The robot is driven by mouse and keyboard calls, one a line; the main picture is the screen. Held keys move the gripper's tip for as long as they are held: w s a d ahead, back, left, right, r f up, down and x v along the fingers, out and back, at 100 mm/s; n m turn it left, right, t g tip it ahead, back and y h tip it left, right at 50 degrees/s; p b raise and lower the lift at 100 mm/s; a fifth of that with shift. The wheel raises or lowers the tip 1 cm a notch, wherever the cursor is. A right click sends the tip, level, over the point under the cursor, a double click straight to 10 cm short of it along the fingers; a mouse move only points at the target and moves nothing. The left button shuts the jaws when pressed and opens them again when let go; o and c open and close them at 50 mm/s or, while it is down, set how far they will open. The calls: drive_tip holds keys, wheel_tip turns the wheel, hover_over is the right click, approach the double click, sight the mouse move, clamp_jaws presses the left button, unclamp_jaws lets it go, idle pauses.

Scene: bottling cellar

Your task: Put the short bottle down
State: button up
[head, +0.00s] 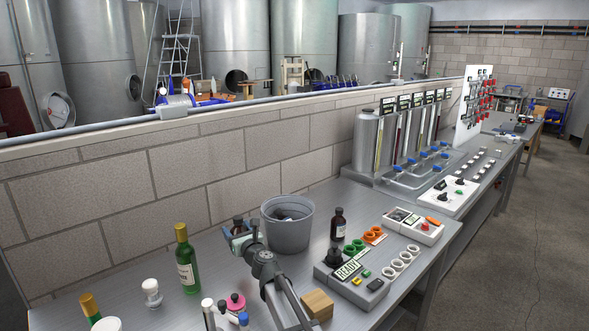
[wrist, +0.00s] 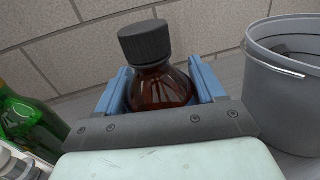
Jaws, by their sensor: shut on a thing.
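A short brown bottle with a black cap (wrist: 158,82) stands roughly upright between the blue fingers of my gripper (wrist: 160,92) in the wrist view. The fingers are shut on its body, one on each side. In the head view my gripper (head: 239,238) is left of the grey bucket, and the bottle's dark top (head: 238,224) shows just behind it. The bottle's base is hidden, so I cannot tell whether it touches the bench.
The grey bucket (head: 287,232) stands close on the right. A tall green bottle (head: 186,262) is on the left. Another brown bottle (head: 338,224) stands right of the bucket. A block wall (head: 120,186) runs behind. Bare bench (head: 130,262) lies near the wall.

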drive_tip(key=shift+s+d+m+h, duration=0.3)
drive_tip(key=shift+s+d, duration=0.25)
drive_tip(key=shift+d, duration=0.1)
drive_tip(key=d+r+m+t+h, duration=0.1)
drive_tip(key=d+r+m+h, duration=0.2)
drive_tip(key=d, duration=1.5)
drive_tip(key=s+d+r+m+t+h, duration=0.1)
drive_tip(key=d+r+h, duration=0.4)
drive_tip(key=d, duration=1.4)
drive_tip(key=shift+s+d+r+m+t+h, duration=0.2)
drive_tip(key=shift+r+m+t+h, duration=0.25)
drive_tip(key=shift+r+m, duration=0.45)
drive_tip(key=shift+f, duration=0.2)
